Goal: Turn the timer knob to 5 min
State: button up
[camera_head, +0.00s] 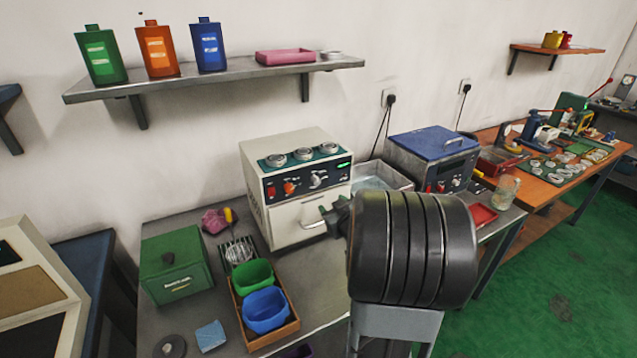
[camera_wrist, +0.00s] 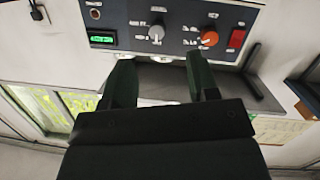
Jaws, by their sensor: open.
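The white machine (camera_head: 283,220) has a dark control panel with a grey-white knob (camera_head: 318,179), an orange-red knob (camera_head: 290,187), a red switch (camera_head: 271,191) and a lit green display (camera_head: 344,166). The wrist view shows this panel turned around, with the grey-white knob (camera_wrist: 156,33), the red knob (camera_wrist: 208,40), the red switch (camera_wrist: 236,39) and the green display (camera_wrist: 102,38). The labels are too small to tell which knob is the timer. My gripper (camera_wrist: 163,76) is open and empty in front of the machine, its fingertips apart from both knobs.
A blue-lidded machine (camera_head: 433,145) and a metal basin (camera_head: 383,176) stand to the right. A green box (camera_head: 177,265) and a wooden tray (camera_head: 267,336) with green and blue bowls stand to the left. A shelf (camera_head: 230,77) hangs above.

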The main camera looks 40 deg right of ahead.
aim_at(318, 182)
jog(key=w+d+t+p, duration=0.1)
jog(key=w, duration=0.3)
jog(key=w+d+t+y+p, duration=0.1)
jog(key=w, duration=0.2)
jog(key=w+d+n, duration=0.1)
jog(key=w, duration=0.3)
jog(key=shift+w+d+t+y+p, duration=0.1)
jog(key=shift+w+t+y+p, duration=0.25)
jog(key=shift+t+y+p, duration=0.05)
jog(key=c, duration=0.9)
